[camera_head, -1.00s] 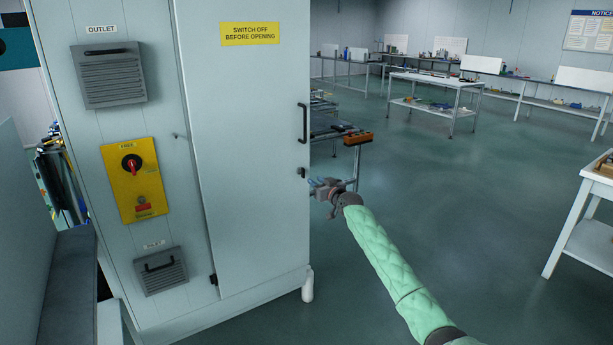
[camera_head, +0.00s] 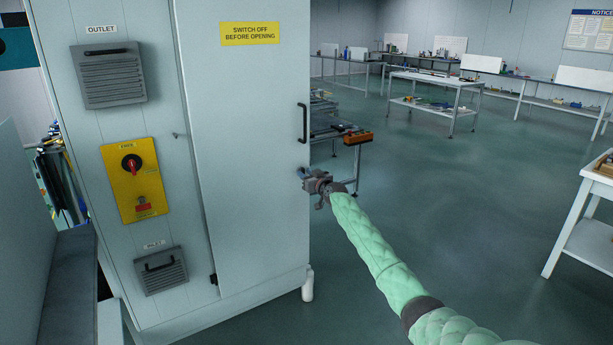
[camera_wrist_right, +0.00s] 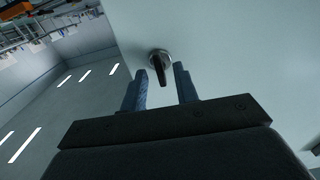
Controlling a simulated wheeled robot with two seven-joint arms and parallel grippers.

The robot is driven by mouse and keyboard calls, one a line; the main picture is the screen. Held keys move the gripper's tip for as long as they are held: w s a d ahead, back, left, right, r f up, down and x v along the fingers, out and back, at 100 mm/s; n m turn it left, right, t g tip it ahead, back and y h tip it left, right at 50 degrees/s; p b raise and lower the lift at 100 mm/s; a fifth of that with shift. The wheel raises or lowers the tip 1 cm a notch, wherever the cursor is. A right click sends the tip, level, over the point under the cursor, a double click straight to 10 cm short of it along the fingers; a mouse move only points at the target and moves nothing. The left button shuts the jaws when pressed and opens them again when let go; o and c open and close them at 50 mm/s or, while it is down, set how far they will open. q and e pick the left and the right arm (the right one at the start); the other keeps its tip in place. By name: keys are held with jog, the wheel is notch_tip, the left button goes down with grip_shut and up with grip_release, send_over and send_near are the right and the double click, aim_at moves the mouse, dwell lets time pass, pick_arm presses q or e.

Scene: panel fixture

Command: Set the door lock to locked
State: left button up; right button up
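The cabinet door (camera_head: 245,160) is a tall pale panel and looks closed. Its lock (camera_wrist_right: 160,64) is a small dark knob with a long tab, seen in the right wrist view. In the head view the lock is hidden behind my right gripper (camera_head: 304,176), at the door's right edge below the black handle (camera_head: 302,123). In the right wrist view my right gripper (camera_wrist_right: 160,88) is open, with one blue-grey finger on each side of the lock's tab. I see gaps beside the tab, but cannot tell the exact depth. My left gripper is not in view.
A yellow switch panel (camera_head: 135,185) with a red knob is on the cabinet's left side, between two vents. A cart (camera_head: 345,138) with an orange item stands behind the door edge. A white bench (camera_head: 590,235) is at the right. The floor between is clear.

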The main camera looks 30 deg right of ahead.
grip_shut()
